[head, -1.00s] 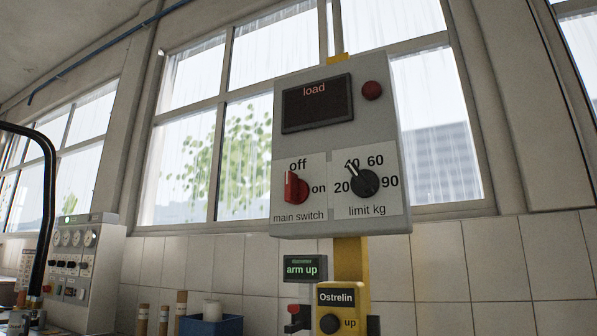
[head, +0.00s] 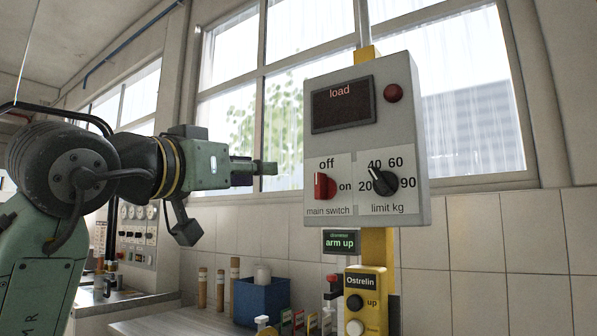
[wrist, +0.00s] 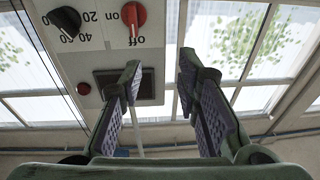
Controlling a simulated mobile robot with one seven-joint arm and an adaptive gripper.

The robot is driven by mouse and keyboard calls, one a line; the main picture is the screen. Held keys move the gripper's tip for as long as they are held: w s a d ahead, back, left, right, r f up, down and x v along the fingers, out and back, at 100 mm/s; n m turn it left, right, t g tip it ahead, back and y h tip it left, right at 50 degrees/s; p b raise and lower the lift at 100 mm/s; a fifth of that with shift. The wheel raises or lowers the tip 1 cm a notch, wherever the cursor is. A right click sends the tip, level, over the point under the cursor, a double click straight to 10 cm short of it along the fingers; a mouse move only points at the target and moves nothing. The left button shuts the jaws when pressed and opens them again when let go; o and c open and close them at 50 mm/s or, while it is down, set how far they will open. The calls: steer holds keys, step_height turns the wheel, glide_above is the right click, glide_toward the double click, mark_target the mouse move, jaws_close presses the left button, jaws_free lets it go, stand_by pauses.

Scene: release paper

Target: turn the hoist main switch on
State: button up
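The main switch (head: 321,186) is a red rotary knob on the lower left of the grey hoist box (head: 372,240). Its grip stands upright, towards "off"; "on" is printed to its right. In the wrist view the panel looks upside down and the red knob (wrist: 133,14) is at the top edge. My gripper (head: 267,168) is left of the box, apart from it and slightly higher than the knob. In the wrist view my gripper (wrist: 160,77) is open, with nothing between its fingers.
A black limit knob (head: 383,183) sits right of the switch. Above are a dark load display (head: 342,104) and a red lamp (head: 393,93). Below hang the "arm up" sign (head: 341,242) and yellow pendant (head: 366,302). A blue bin (head: 262,301) stands on the bench.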

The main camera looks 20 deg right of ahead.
steer(key=g, duration=0.2)
glide_toward(317, 183)
steer(key=shift+m, duration=0.3)
steer(key=p+x, duration=0.2)
steer(key=x, duration=0.7)
steer(key=shift+w+d+p, duration=0.2)
steer(key=shift+w+p, duration=0.05)
steer(key=shift+p, duration=0.15)
steer(key=shift+c, duration=0.2)
jaws_close()
